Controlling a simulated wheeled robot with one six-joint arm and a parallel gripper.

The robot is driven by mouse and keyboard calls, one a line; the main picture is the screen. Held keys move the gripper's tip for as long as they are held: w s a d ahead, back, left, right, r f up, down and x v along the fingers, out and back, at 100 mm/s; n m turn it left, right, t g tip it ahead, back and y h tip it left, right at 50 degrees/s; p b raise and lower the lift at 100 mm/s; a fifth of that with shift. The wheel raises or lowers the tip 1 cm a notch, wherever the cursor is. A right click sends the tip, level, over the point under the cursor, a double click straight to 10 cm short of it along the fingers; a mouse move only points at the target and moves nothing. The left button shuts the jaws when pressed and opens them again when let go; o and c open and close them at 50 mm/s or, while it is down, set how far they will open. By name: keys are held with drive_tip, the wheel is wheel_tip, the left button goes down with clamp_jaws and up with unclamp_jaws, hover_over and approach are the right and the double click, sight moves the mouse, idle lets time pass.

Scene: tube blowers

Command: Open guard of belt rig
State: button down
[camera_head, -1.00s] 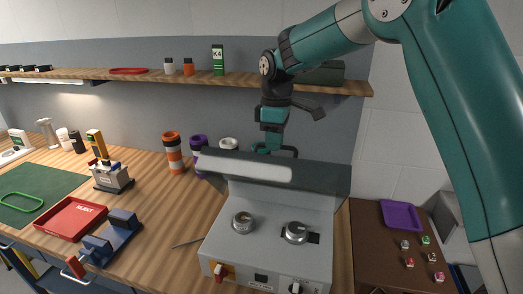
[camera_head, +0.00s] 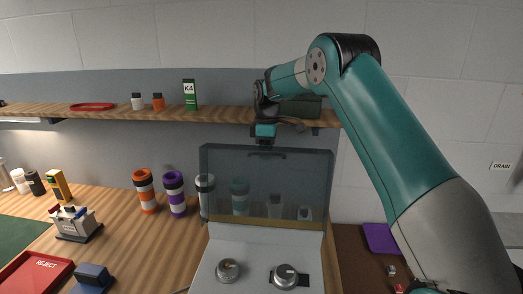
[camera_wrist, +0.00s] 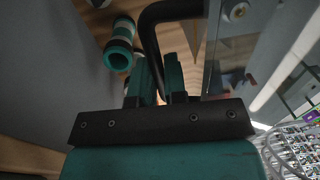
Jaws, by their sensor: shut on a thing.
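The belt rig (camera_head: 255,252) is a grey box with two round metal pulleys, the left one (camera_head: 228,270) and the right one (camera_head: 285,276), on its face. Its guard (camera_head: 265,185) is a smoky see-through panel, standing about upright along the rig's back edge, so the pulleys are uncovered. A black bar handle (camera_head: 282,155) is at the guard's top. My gripper (camera_head: 264,142) is at that top edge, shut on the handle. In the wrist view the dark handle (camera_wrist: 152,38) runs down to the fingers (camera_wrist: 156,78); the exact contact is partly hidden.
Orange (camera_head: 147,192) and purple (camera_head: 175,194) banded cylinders stand left of the guard, with others behind it. A wooden shelf (camera_head: 215,113) runs close behind my gripper. A red REJECT tray (camera_head: 38,272) lies at left. A purple tray (camera_head: 381,238) is at right.

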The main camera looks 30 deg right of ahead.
drive_tip(key=shift+w+d+f, duration=0.25)
drive_tip(key=shift+w+f, duration=0.05)
drive_tip(key=shift+w, duration=0.05)
drive_tip(key=shift+w+d, duration=0.1)
drive_tip(key=shift+d, duration=0.05)
drive_tip(key=c, duration=1.4)
unclamp_jaws()
drive_tip(key=shift+w, duration=0.1)
drive_tip(key=shift+o, duration=1.2)
drive_tip(key=shift+w+d+f, duration=0.15)
drive_tip(key=shift+d+f, duration=0.05)
drive_tip(key=shift+a+r, duration=0.15)
drive_tip(key=shift+r, duration=0.1)
wheel_tip(320, 180, up, 12)
drive_tip(key=p, duration=0.3)
drive_tip(key=shift+w+d, duration=0.3)
drive_tip(key=shift+w, duration=0.05)
